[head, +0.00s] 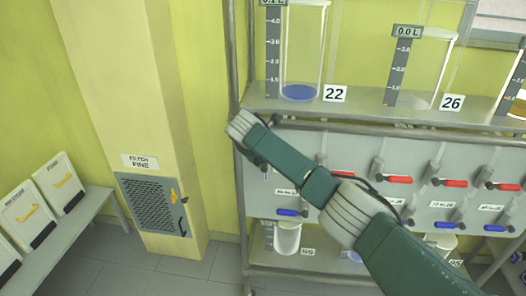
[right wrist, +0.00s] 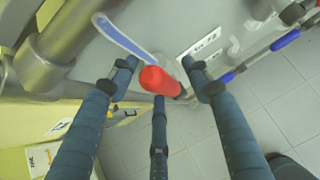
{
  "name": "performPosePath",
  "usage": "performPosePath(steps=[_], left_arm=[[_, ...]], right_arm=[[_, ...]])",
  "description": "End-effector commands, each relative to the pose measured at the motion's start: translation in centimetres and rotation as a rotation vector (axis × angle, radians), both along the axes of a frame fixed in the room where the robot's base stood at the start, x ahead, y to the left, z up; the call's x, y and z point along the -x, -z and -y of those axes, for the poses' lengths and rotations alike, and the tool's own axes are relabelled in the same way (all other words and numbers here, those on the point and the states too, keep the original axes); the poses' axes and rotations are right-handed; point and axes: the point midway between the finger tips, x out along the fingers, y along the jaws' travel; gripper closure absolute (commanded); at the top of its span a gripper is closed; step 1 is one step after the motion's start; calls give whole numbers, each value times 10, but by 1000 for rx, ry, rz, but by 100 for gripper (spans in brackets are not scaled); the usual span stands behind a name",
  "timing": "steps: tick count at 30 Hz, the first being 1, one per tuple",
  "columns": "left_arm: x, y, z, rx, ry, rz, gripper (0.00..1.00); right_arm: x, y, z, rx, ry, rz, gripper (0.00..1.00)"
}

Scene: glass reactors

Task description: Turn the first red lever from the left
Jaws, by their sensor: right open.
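My right arm reaches across the left part of the rack in the head view. It hides the first red lever from the left there. In the right wrist view a red lever (right wrist: 160,80) points toward the camera between the spread fingers of my right gripper (right wrist: 159,73). The gripper is open around the red end, and I cannot tell whether any finger touches it. In the head view other red levers show on the grey panel to the right: one (head: 343,173), another (head: 397,179), and more beyond. My left gripper is not in view.
A blue lever (right wrist: 122,39) lies close behind the left finger in the wrist view. A metal post (right wrist: 60,35) of the rack stands at its upper left. Glass vessels (head: 303,50) stand on the shelf above. A beige column (head: 125,90) stands left of the rack.

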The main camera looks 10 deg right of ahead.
Motion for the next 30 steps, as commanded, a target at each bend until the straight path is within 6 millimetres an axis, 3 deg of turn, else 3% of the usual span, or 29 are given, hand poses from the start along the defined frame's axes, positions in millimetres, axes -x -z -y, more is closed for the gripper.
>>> performPosePath(steps=[8, 19, 30], left_arm=[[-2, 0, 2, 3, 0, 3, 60], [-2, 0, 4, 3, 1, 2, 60], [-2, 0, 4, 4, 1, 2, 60]], right_arm=[[16, -21, -8, 0, -3, 4, 52], [63, -72, -28, 0, -1, 1, 52], [76, -84, -33, 0, 1, -2, 52]])
